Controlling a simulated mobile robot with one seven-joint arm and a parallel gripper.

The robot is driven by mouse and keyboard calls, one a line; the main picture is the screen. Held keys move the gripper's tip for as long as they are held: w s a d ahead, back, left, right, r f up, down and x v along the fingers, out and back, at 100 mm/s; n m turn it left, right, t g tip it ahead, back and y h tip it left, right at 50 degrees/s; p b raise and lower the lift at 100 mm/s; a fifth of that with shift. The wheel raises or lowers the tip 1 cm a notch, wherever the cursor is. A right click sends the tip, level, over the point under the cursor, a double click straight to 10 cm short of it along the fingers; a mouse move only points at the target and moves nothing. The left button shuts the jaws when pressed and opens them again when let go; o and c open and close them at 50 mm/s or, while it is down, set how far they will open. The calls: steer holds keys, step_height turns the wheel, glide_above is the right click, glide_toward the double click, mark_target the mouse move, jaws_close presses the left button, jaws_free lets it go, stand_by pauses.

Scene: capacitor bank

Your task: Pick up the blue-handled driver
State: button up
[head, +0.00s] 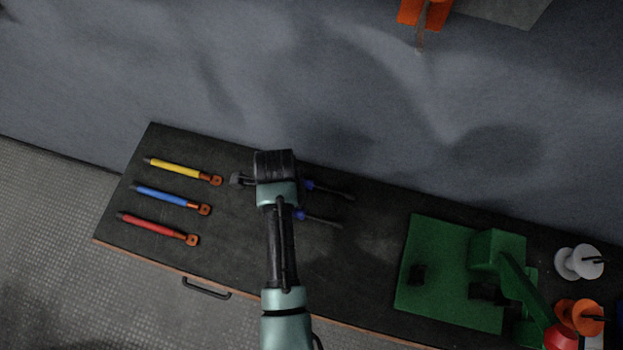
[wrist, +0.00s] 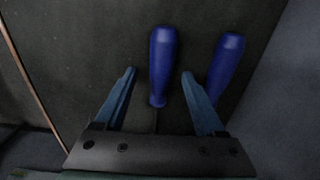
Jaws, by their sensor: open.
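Two drivers with blue handles and dark shafts lie on the dark bench. In the head view one is nearer the wall (head: 330,190) and one nearer the front edge (head: 320,218); my arm partly covers them. In the wrist view one blue handle (wrist: 162,62) shows between the open fingers of my gripper (wrist: 158,74), with nothing gripped. The other blue handle (wrist: 226,62) is to the right, outside the right finger, which partly overlaps it. I cannot tell how far the fingers are above the bench.
A green mat (head: 435,290) with a green stand (head: 497,248) is at right, beside white (head: 578,263) and orange (head: 577,316) spools. The wall is behind.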

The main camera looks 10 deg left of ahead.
steer(key=shift+f, duration=0.1)
jaws_close()
stand_by(0.3)
step_height(320, 180, up, 10)
steer(key=b, duration=0.1)
stand_by(0.6)
